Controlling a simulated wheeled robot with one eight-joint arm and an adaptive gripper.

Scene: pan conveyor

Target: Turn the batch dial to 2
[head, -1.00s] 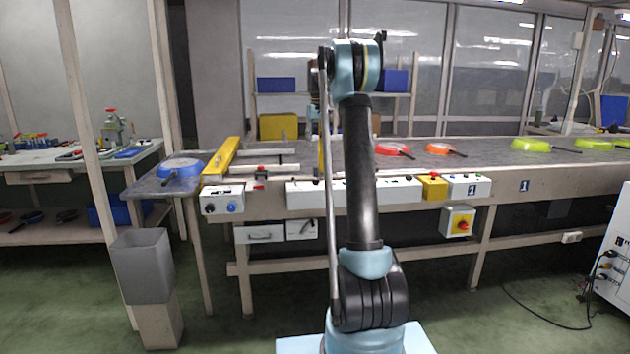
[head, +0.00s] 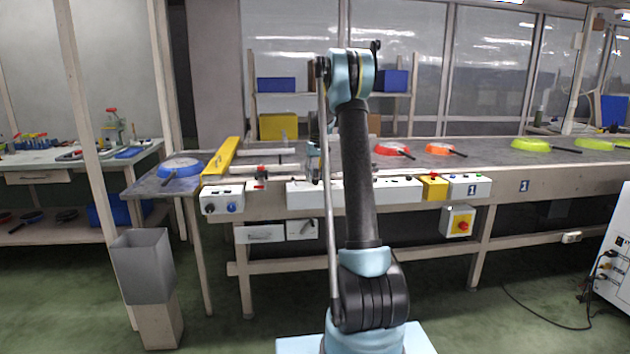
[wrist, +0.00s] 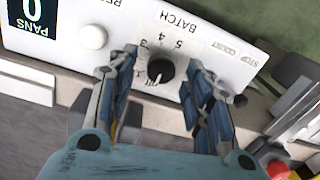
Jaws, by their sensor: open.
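The batch dial (wrist: 160,69) is a black round knob on a white panel (wrist: 98,12) in the wrist view. "BATCH" and numbers print around it, upside down in the picture. Its white pointer mark faces the lower left of the knob; the number there is too small to read surely. My gripper (wrist: 161,62) is open, with one finger on each side of the dial. Whether the fingers touch the knob cannot be told. In the head view the dial is hidden behind my arm, and my gripper is mostly hidden.
Beside the dial are a display reading 0 (wrist: 33,14), a white button (wrist: 93,37) and a "STOP COUNT" label. A red button (wrist: 277,169) is at the lower right.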

